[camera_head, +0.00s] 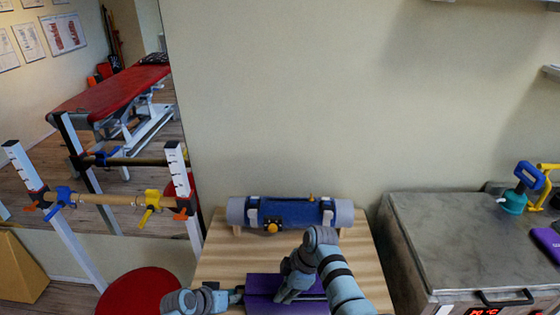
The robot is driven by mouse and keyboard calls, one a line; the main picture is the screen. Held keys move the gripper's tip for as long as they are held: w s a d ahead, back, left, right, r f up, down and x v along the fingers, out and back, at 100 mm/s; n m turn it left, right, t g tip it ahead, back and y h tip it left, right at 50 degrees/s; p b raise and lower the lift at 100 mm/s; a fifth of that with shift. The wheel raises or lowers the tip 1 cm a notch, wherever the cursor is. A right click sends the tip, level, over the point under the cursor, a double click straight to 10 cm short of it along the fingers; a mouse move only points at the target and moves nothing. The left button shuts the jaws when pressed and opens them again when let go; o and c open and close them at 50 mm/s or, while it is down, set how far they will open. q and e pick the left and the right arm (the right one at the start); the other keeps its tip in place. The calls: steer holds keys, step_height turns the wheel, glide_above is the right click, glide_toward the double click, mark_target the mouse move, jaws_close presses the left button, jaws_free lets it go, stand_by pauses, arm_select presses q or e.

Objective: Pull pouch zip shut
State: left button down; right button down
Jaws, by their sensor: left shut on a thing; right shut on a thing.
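A flat purple pouch (262,284) lies on the wooden table, with a dark line running across it from left to right. My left gripper (238,294) is at the pouch's left end, shut on a small part there. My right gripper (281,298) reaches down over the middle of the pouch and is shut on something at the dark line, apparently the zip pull. The pull itself is hidden by the fingers. My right arm covers the pouch's right part, so I cannot tell how far the zip is open.
Behind the pouch, a blue roll with grey ends (290,212) rests on a stand on the wooden table (216,262). A red round stool (138,294) is at the left. A grey-topped metal unit (440,235) stands at the right. A wall is behind the table.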

arm_select(q)
steer(key=shift+s+f, duration=0.3)
arm_select(e)
steer(key=c, duration=1.6)
jaws_free()
steer(key=shift+a, duration=0.2)
steer(key=shift+o, duration=0.2)
arm_select(q)
steer(key=shift+w+r, duration=0.2)
steer(key=shift+w, duration=0.05)
steer(key=c, duration=1.7)
jaws_free()
arm_select(e)
step_height(320, 180, up, 8)
steer(key=shift+w, duration=0.1)
